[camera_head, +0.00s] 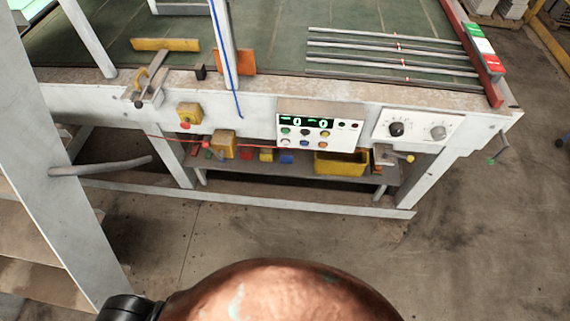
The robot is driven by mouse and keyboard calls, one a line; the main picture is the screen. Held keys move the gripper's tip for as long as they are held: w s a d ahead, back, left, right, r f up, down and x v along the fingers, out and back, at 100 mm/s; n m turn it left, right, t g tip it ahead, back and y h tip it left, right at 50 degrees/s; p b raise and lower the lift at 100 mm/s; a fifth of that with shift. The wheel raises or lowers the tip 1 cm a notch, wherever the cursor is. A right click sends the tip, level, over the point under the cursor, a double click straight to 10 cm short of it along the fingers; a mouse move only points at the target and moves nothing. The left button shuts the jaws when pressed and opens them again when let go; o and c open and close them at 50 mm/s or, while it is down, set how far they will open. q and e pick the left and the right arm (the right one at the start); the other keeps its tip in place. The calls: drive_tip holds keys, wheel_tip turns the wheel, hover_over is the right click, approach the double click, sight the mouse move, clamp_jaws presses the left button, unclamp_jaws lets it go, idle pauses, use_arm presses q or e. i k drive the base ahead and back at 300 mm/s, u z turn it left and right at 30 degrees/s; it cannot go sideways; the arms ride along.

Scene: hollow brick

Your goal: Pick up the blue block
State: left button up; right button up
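A small blue block (286,157) sits on the lower shelf (300,174) under the machine table, below the control panel. It is in a row with a yellow block (266,155) and a red block (246,154) to its left. The blocks are small and partly in shadow. Neither of my grippers shows in the head view, so I cannot see whether they are open or shut.
A yellow bin (341,163) stands on the shelf right of the blocks. A control panel (318,125) and a white dial box (416,126) are on the table's front. A white post (50,150) stands at left. The concrete floor (300,235) in front is clear.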

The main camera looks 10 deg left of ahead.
sight(286, 154)
drive_tip(key=k, duration=0.3)
drive_tip(key=u, duration=0.95)
drive_tip(key=i, duration=0.65)
drive_tip(key=z, duration=0.25)
